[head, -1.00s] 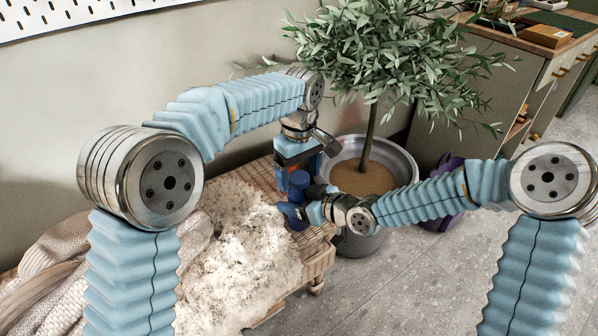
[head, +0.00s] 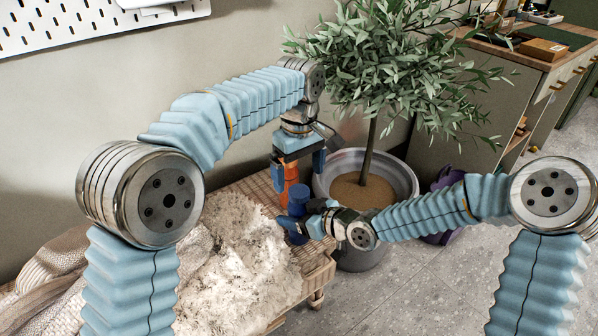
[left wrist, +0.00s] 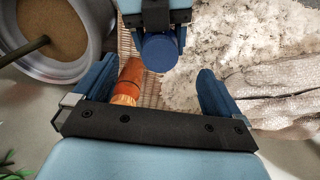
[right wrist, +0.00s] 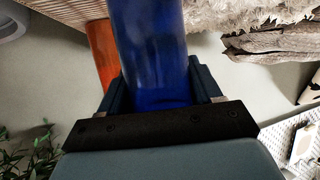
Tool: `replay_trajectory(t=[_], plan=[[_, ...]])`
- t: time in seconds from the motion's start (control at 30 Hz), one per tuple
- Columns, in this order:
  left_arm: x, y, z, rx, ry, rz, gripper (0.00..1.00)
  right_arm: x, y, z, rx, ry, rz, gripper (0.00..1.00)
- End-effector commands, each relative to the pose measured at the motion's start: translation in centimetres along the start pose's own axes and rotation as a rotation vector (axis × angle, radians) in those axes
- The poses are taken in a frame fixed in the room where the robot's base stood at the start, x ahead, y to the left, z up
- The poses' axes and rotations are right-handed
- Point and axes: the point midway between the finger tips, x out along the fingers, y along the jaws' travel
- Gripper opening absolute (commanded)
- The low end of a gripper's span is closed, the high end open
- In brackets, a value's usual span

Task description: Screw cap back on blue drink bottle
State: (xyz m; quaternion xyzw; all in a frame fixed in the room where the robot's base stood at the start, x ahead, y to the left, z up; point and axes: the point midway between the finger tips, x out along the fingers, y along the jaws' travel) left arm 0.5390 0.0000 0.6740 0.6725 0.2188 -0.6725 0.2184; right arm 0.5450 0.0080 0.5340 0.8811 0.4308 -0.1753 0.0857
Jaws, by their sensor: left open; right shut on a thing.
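A blue bottle (head: 298,200) is upright above the front end of the bench, with my right gripper (head: 298,222) shut around its body. The bottle's side fills the middle of the right wrist view (right wrist: 150,50). In the left wrist view its round, dark blue top (left wrist: 160,51) shows from above. I cannot tell whether that top is a separate cap. My left gripper (head: 298,168) is open and empty above and slightly behind the bottle. In the left wrist view the bottle's top is beyond the fingertips, between their lines.
An orange bottle-like object (head: 290,176) stands on the wooden bench (head: 262,184) behind the blue bottle, also close to the left finger in the left wrist view (left wrist: 131,76). A white fluffy throw (head: 235,265) covers much of the bench. A potted tree (head: 405,180) stands just right.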

Motion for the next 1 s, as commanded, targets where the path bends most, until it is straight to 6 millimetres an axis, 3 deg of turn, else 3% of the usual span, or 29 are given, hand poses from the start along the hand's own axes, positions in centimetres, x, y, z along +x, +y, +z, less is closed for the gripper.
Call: replay_trajectory(t=[0.23,0.37,0.77,1.0], plan=[[-0.1,0.0,0.0,0.000,0.000,0.000,1.00,0.0,0.0,0.0,0.000,0.000,0.000,0.00],[-1.1,0.1,0.0,0.000,0.001,0.002,1.00,0.0,0.0,0.0,0.000,0.000,0.000,0.00],[-9.3,0.1,0.0,0.000,0.001,0.004,1.00,0.0,0.0,0.0,0.000,0.000,0.000,0.00],[-11.5,0.1,0.0,0.000,0.000,0.000,1.00,0.0,0.0,0.0,0.000,0.000,0.000,0.00]])
